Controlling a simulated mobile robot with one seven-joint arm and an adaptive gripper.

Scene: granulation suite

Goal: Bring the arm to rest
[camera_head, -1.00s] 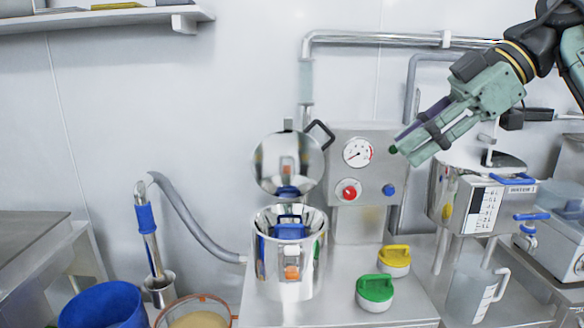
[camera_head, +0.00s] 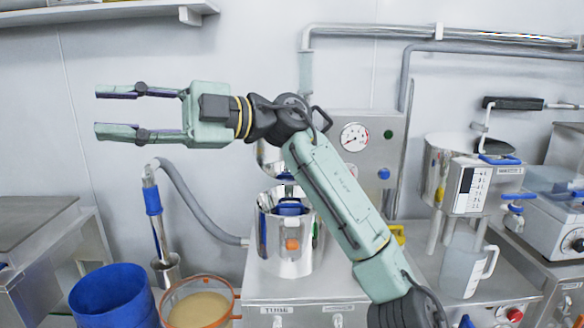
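My gripper (camera_head: 97,112) is at the upper left, pointing left with its two fingers apart and nothing between them. It is in front of the bare wall, above the blue-collared wand. My arm (camera_head: 335,190) reaches up from the lower right across the middle of the view.
A steel pot (camera_head: 290,252) stands on the bench behind my arm. A control box (camera_head: 370,160) with a gauge is behind it. A steel hopper (camera_head: 437,168) and a clear jug (camera_head: 463,268) are at right. A blue bucket (camera_head: 112,300) and a sieve (camera_head: 199,308) are low left.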

